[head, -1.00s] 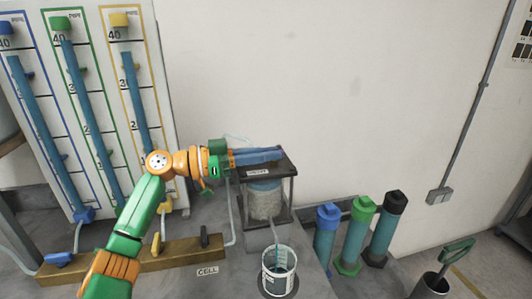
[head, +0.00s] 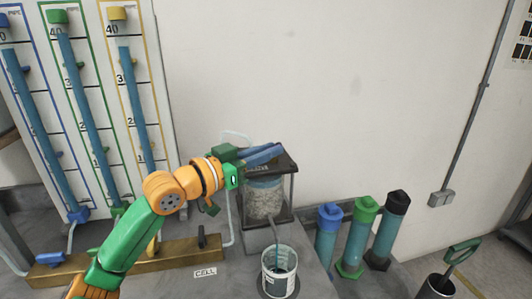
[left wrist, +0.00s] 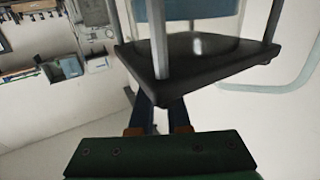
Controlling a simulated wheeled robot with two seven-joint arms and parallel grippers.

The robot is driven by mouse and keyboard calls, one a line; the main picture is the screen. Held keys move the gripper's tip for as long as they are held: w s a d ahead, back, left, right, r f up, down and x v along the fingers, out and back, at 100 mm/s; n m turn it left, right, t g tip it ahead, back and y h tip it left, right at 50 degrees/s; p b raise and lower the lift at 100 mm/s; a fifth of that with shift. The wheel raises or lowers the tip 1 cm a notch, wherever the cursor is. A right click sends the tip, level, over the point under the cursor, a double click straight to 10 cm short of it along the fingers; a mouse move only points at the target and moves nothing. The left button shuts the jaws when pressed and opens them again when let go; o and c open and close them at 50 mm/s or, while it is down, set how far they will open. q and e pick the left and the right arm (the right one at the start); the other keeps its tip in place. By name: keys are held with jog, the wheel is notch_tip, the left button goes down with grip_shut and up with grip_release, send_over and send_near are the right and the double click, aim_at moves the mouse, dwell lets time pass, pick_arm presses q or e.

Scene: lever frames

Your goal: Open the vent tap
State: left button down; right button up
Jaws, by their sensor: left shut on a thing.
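My left gripper (head: 262,154) reaches over the dark lid of a clear-sided case (head: 281,192) in the head view. Its blue fingers are closed together and slant up to the right. They are shut on what appears to be the vent tap, which the fingers hide in both views. In the left wrist view the fingers (left wrist: 163,118) run in behind the dark plate of the case (left wrist: 195,62). How far the tap is turned cannot be seen. My right gripper is not in view.
Gauge tubes on a scaled board (head: 90,110) stand at left. A block (head: 165,254) with small handles lies before them. A white beaker (head: 279,270) stands in front of the case. Capped cylinders (head: 355,235) stand at right.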

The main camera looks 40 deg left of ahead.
pick_arm(q)
jog(key=n+y+p, duration=0.1)
jog(key=y, duration=0.1)
jog(key=n+y+p, duration=0.1)
jog(key=y, duration=0.1)
jog(key=n+y+p, duration=0.1)
jog(key=y, duration=0.1)
jog(key=shift+d+r+n+t, duration=0.25)
jog(key=shift+d+n+t, duration=0.05)
jog(key=shift+d+n, duration=0.1)
jog(key=n+y+p, duration=0.1)
jog(key=y, duration=0.1)
jog(key=n+y+p, duration=0.1)
jog(key=y, duration=0.1)
jog(key=shift+d+f+n+g, duration=0.2)
jog(key=shift+n+g, duration=0.2)
jog(key=n+g+y, duration=0.1)
jog(key=n+y, duration=0.1)
jog(key=y, duration=0.1)
jog(key=shift+w+d+f+n+g+y, duration=0.2)
jog(key=shift+n+g+y, duration=0.1)
jog(key=shift+g, duration=0.1)
jog(key=shift+d+n+g+y+b, duration=0.1)
jog(key=shift+n+g+y+b, duration=0.55)
jog(key=shift+n+g+y, duration=1.35)
jog(key=shift+y, duration=0.3)
